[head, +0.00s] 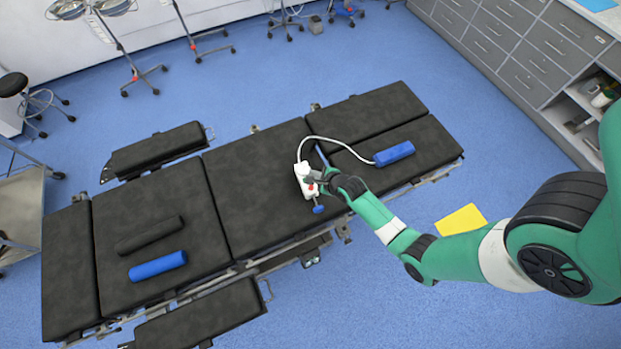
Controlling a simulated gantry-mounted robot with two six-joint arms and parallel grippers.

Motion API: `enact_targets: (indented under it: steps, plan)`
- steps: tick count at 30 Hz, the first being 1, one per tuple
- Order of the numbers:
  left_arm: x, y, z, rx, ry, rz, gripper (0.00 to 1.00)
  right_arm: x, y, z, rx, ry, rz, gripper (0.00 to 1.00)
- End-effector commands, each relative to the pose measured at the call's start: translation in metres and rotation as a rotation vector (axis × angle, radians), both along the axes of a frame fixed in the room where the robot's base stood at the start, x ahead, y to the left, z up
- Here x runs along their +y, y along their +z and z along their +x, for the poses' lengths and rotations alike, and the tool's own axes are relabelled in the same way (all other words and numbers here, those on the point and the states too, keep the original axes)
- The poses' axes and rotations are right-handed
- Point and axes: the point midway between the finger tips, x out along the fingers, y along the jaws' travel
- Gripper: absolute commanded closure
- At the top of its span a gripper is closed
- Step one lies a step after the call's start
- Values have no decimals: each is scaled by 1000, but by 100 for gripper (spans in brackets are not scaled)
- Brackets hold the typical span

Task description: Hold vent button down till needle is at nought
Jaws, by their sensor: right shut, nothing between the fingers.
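A small white device (302,170) lies on the middle black pad of the operating table (250,205), near its right end. A red part shows on it beside my gripper, and a blue knob (319,209) sticks out at its near end. A white hose (330,139) curves from it to a blue roll (394,153) on the right pad. My right gripper (317,178) is shut with nothing held, its tips at the device's right side by the red part. I cannot tell whether they touch or press it. No needle or dial face is readable from here. My left gripper is out of view.
Another blue roll (158,266) and a black roll (149,235) lie on the left pads. Black arm boards flank the table. A yellow sheet (461,219) lies on the blue floor. Grey drawers (532,65) stand at the upper right.

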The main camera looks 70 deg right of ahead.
Motion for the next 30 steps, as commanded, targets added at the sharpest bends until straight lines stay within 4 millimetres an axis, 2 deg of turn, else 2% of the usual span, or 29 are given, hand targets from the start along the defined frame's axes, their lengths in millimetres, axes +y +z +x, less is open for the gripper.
enact_targets:
  steps: [8, 21, 25, 30]
  plan:
    - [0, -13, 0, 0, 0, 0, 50, 0, -13, 1, 0, 1, -1, 100]
    - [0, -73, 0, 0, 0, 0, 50, 0, -75, 1, -2, 1, -1, 100]
    - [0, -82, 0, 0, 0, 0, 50, 0, -85, 1, -3, 2, -1, 100]
    - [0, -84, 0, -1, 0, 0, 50, 0, -88, 1, -2, 1, -1, 100]
